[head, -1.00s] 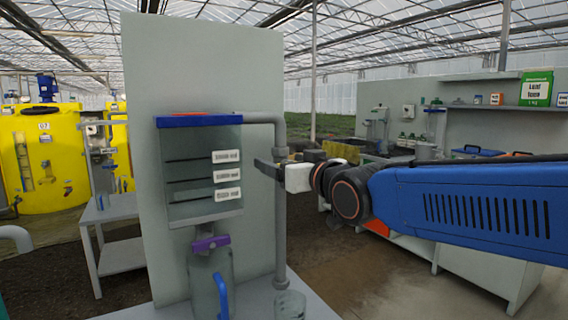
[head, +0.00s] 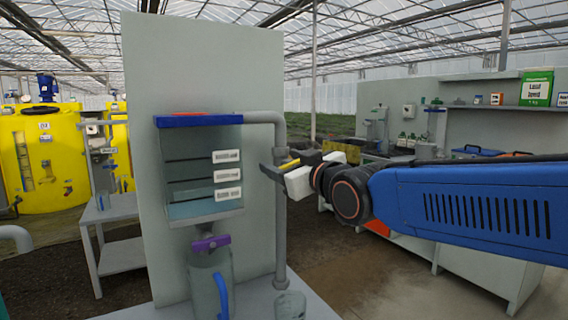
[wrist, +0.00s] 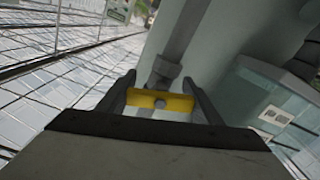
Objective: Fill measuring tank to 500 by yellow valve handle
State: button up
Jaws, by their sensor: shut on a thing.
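The measuring tank (head: 180,172) is a clear box with a blue rim on a grey panel, with dark level lines and three white labels, too blurred to read surely. A pale bluish band of liquid shows in its bottom, with its surface about at the lowest line. The tank also shows in the wrist view (wrist: 262,92) at right. The yellow valve handle (wrist: 160,102) lies crosswise between the fingers of my gripper (wrist: 161,92), which is shut on it. In the head view my gripper (head: 280,172) is at the pipe right of the tank, with a yellow bit of the handle (head: 290,163) showing.
A purple valve handle (head: 210,243) sits under the tank, above a clear jug (head: 203,285) with a blue handle. A small clear cup (head: 290,304) stands to its right. The grey pipe (head: 281,240) runs down the panel (head: 150,80). A workbench stands behind my arm.

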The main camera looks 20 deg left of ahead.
jog(key=o, duration=1.1)
jog(key=shift+c, duration=0.2)
jog(key=shift+d, duration=0.1)
jog(key=v, duration=1.7)
jog(key=shift+s, duration=0.2)
